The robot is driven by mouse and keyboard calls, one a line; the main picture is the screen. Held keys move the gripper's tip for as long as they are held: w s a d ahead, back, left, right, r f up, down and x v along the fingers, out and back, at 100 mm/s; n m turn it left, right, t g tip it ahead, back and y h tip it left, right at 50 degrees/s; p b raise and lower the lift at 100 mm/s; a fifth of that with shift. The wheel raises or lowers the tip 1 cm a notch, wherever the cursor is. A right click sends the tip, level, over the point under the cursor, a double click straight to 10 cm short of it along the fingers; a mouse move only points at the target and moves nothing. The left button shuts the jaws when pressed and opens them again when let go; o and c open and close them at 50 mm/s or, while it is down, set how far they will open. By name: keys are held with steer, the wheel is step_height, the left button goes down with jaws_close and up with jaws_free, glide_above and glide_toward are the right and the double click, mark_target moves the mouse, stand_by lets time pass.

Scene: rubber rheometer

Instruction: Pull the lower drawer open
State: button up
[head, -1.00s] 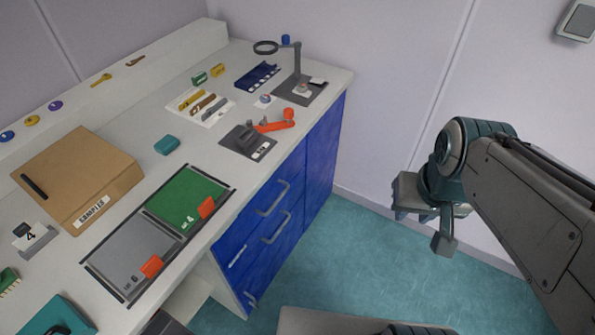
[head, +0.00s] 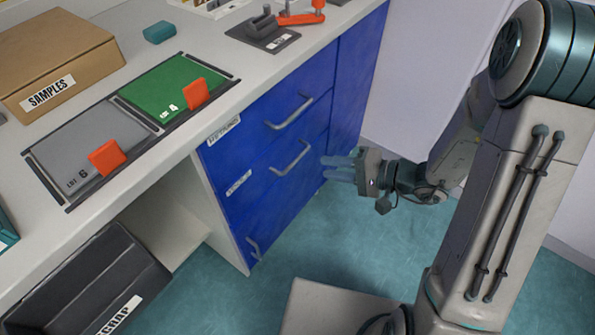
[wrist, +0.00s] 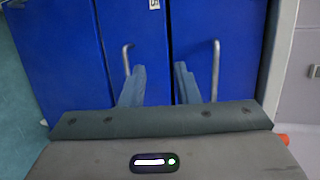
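The lower drawer (head: 262,178) is the second blue front of the cabinet, with a grey bar handle (head: 290,160); it looks shut. My gripper (head: 323,167) is open and empty, to the right of that handle and apart from it in the head view. In the wrist view, which is turned sideways, the lower drawer's handle (wrist: 127,60) is just left of my left finger. My open gripper (wrist: 160,75) points at the fronts, its gap lying between this handle and the upper drawer's handle (wrist: 215,70). Contact cannot be told.
The upper drawer (head: 262,125) is shut above. A lower front with its own handle (head: 253,250) is beneath. The worktop (head: 215,85) overhangs the cabinet and carries a samples box (head: 55,60) and lot trays. A scrap bin (head: 85,285) stands at lower left. Floor at front is clear.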

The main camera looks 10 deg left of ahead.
mark_target(297, 157)
steer(key=w+d+f+m+t+b, duration=0.1)
steer(key=w+f+m+t+b, duration=0.2)
steer(key=f, duration=0.6)
steer(key=shift+n+t, duration=0.4)
steer(key=shift+n, duration=0.1)
steer(key=x, duration=0.4)
steer(key=w+b+x, duration=0.1)
steer(key=x, duration=0.4)
steer(key=b+x, duration=0.1)
steer(key=x, duration=0.4)
steer(key=shift+w+d, duration=0.25)
jaws_close()
